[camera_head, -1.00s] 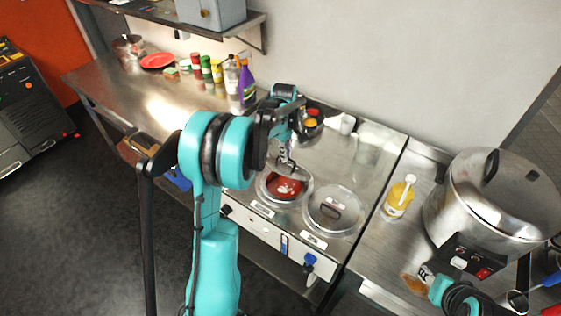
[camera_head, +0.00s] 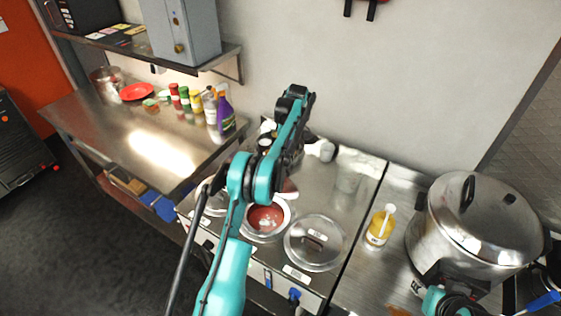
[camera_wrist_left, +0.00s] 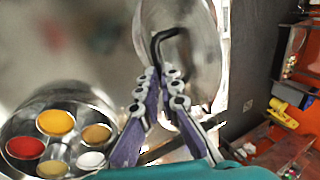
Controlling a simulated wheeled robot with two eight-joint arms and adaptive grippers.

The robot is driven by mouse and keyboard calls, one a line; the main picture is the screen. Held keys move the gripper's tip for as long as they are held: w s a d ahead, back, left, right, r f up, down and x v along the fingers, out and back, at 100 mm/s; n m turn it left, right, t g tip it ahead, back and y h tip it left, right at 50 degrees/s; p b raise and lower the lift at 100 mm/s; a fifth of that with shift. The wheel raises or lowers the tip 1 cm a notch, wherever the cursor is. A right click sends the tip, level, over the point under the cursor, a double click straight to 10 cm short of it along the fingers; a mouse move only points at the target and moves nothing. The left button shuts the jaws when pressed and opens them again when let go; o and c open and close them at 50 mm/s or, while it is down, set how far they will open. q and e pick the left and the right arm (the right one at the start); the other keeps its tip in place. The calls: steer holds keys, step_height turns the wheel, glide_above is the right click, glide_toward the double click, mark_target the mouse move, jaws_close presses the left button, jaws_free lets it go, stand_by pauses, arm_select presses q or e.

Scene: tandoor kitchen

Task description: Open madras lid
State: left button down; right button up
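My left arm reaches over the counter in the head view, and its links hide its gripper there. In the left wrist view the two purple-padded fingers of my left gripper (camera_wrist_left: 162,82) close around the lower end of a bent black handle (camera_wrist_left: 160,42). The handle belongs to a shiny round metal lid (camera_wrist_left: 203,50), which looks steeply tilted. In the head view an uncovered round pot (camera_head: 265,217) holds red-brown sauce. A second lid (camera_head: 316,241) with a dark handle covers the pot to its right. I cannot read the labels. My right gripper is out of view.
A round tin of coloured spices (camera_wrist_left: 58,125) is close left of the fingers in the wrist view. A yellow bottle (camera_head: 381,226) and a large lidded steel pot (camera_head: 478,220) stand to the right. Bottles (camera_head: 223,112) stand on the left counter, which has free room in front.

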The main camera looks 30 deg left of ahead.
arm_select(q)
steer(key=shift+w+d+f, duration=0.2)
steer(key=shift+w+f, duration=0.15)
steer(key=shift+f, duration=0.15)
steer(key=shift+w+d+f, duration=0.15)
steer(key=shift+w+f, duration=0.15)
steer(key=shift+f, duration=0.2)
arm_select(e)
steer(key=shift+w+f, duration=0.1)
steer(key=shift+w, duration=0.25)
arm_select(q)
steer(key=c, duration=1.7)
jaws_free()
steer(key=shift+c, duration=0.2)
steer(key=shift+o, duration=0.5)
steer(key=shift+w+a+f+g, duration=0.15)
steer(key=shift+w+f+g, duration=0.2)
steer(key=shift+w, duration=0.2)
step_height(320, 180, up, 10)
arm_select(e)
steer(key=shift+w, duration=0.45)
arm_select(q)
steer(key=shift+s+r, duration=0.1)
steer(key=shift+s, duration=0.05)
